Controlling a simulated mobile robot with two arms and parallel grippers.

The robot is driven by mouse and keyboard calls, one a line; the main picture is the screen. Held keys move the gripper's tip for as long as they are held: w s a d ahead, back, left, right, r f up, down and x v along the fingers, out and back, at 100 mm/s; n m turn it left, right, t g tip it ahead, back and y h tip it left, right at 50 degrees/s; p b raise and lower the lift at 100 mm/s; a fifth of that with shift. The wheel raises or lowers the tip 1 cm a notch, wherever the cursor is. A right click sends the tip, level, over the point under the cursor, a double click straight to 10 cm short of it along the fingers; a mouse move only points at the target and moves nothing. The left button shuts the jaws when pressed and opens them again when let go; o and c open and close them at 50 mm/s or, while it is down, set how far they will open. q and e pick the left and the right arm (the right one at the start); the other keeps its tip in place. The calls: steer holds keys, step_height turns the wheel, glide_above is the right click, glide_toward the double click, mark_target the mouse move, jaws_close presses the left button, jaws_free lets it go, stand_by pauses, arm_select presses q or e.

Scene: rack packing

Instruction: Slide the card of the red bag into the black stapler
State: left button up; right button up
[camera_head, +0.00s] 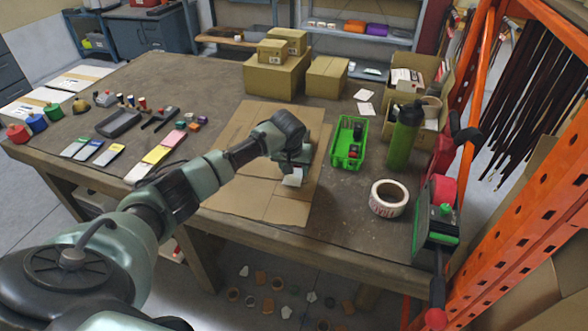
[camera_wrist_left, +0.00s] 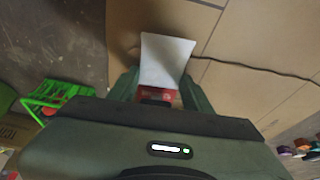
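My left gripper (camera_head: 291,160) reaches over the cardboard sheet in the middle of the table. In the left wrist view, its two fingers (camera_wrist_left: 158,92) stand on either side of a small red bag (camera_wrist_left: 158,95) and seem to grip it. The bag's white card (camera_wrist_left: 166,60) sticks out past the fingers, over brown cardboard. In the head view the white card (camera_head: 292,179) shows just below the gripper; the red bag is hidden there. I cannot pick out the black stapler for certain; slim dark tools (camera_head: 160,118) lie at the table's left. My right gripper is not in view.
A green basket (camera_head: 338,166) with dark and red items stands right of the cardboard sheet (camera_head: 245,198). A green bottle (camera_head: 404,138), a tape roll (camera_head: 388,198) and a black-and-green device (camera_head: 436,218) stand further right. Cardboard boxes (camera_head: 278,72) stand behind. The sheet's front is clear.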

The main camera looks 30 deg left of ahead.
arm_select(q)
steer(key=o, duration=0.4)
steer(key=v, duration=0.7)
steer(key=shift+s+d+r, duration=0.1)
steer(key=shift+s+r, duration=0.1)
steer(key=shift+r, duration=0.15)
